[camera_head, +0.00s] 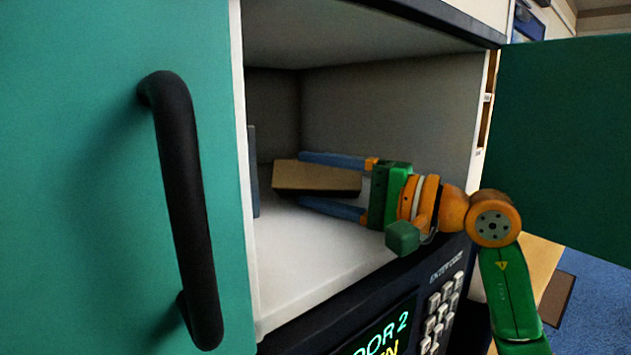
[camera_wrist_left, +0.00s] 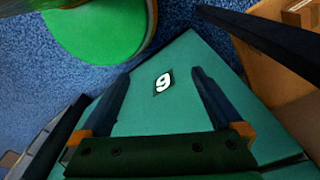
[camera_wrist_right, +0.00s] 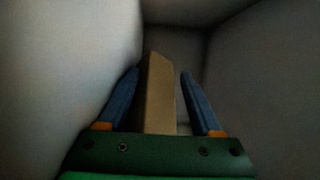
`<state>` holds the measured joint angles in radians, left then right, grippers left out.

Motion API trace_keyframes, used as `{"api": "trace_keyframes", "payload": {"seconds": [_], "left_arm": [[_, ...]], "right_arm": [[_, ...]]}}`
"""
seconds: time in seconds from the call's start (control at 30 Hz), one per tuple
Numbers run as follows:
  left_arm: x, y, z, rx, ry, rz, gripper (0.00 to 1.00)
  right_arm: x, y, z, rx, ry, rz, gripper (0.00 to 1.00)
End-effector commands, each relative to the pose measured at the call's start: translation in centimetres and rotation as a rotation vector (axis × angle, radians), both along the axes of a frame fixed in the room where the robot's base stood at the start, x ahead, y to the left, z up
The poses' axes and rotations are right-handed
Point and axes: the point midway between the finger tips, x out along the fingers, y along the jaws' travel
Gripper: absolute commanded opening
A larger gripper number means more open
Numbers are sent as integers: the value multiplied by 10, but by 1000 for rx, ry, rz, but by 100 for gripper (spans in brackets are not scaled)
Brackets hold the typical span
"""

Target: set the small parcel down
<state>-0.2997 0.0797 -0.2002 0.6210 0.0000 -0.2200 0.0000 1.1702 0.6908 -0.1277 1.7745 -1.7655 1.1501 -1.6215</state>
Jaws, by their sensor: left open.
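The small brown parcel (camera_head: 315,178) is inside the open locker compartment and appears to rest on its pale floor (camera_head: 310,240). My right gripper (camera_head: 302,180) reaches in from the right with a blue finger on each side of the parcel. In the right wrist view the parcel (camera_wrist_right: 158,100) stands between the fingers, with a gap showing on both sides, so the gripper is open. Its underside contact is hard to see. My left gripper (camera_wrist_left: 158,75) is open and empty, outside the compartment, in front of a teal panel marked 9 (camera_wrist_left: 130,120).
A teal door with a black handle (camera_head: 185,200) stands left of the opening. Another teal door (camera_head: 565,140) is swung open at the right. A keypad (camera_head: 440,315) and a lit display (camera_head: 385,335) sit below the opening. The compartment walls (camera_head: 390,110) are close around my right gripper.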

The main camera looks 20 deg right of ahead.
Motion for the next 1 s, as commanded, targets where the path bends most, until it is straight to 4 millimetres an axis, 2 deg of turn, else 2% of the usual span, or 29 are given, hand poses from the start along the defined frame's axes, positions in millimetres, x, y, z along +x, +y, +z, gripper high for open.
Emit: {"api": "trace_keyframes", "payload": {"seconds": [0.03, 0.07, 0.17, 0.27, 0.3, 0.53, 0.8, 1.0], "left_arm": [[0, 0, -6, 0, 0, 0, 100], [0, 0, -6, 0, 0, 0, 100], [0, 0, -2, 0, 0, 0, 100], [0, 0, 13, 0, 1, 0, 100], [0, 0, -1, 0, 1, 0, 100], [0, 0, -24, 0, 1, 0, 100], [-1, 1, -36, 1, 2, 0, 100], [-1, 0, -37, 0, 2, 0, 100]], "right_arm": [[2, 6, -20, -23, 41, 14, 68], [2, 6, -21, -23, 41, 15, 68], [2, 6, -16, -22, 41, 16, 68], [1, 6, 0, -21, 40, 18, 68], [-4, -1, -11, -23, 40, 12, 68], [-43, -38, -11, -22, 35, 6, 68], [-78, -71, -5, -19, 34, 6, 68], [-87, -78, -2, -18, 30, 8, 68]]}}
